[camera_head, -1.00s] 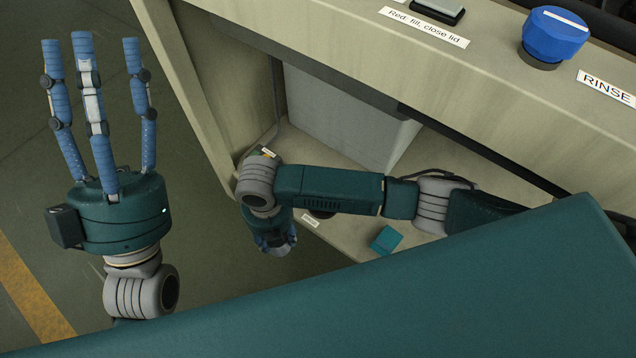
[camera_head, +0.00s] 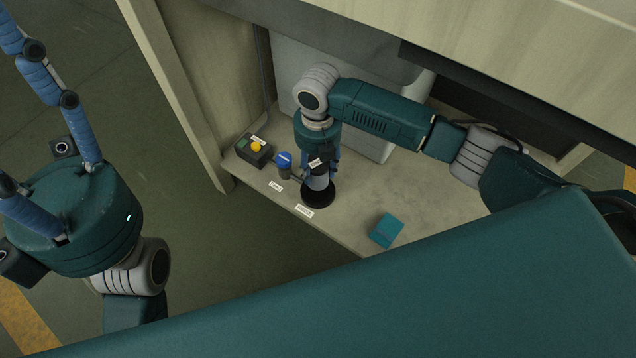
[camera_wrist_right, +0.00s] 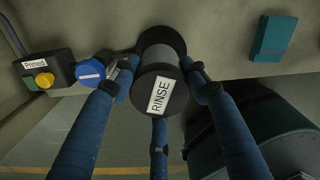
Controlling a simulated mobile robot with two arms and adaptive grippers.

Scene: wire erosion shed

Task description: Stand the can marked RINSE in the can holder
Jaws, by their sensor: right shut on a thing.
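The can marked RINSE (camera_wrist_right: 157,93) has a black labelled end and a grey body. My right gripper (camera_head: 318,170) is shut around it, with fingers on both sides and one in front in the right wrist view. In the head view the can (camera_head: 318,182) is upright over a round black holder (camera_head: 318,196) near the shelf's front edge. The holder also shows behind the can in the wrist view (camera_wrist_right: 152,34). I cannot tell whether the can touches its bottom. My left gripper (camera_head: 70,215) is empty, fingers spread, partly cut off at the left.
A blue-topped can (camera_head: 284,161) stands just left of the holder, close to my right fingers. A box with a yellow button (camera_head: 254,151) is further left. A teal block (camera_head: 387,230) lies to the right on the shelf (camera_head: 350,215). A side panel (camera_head: 180,90) closes the left.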

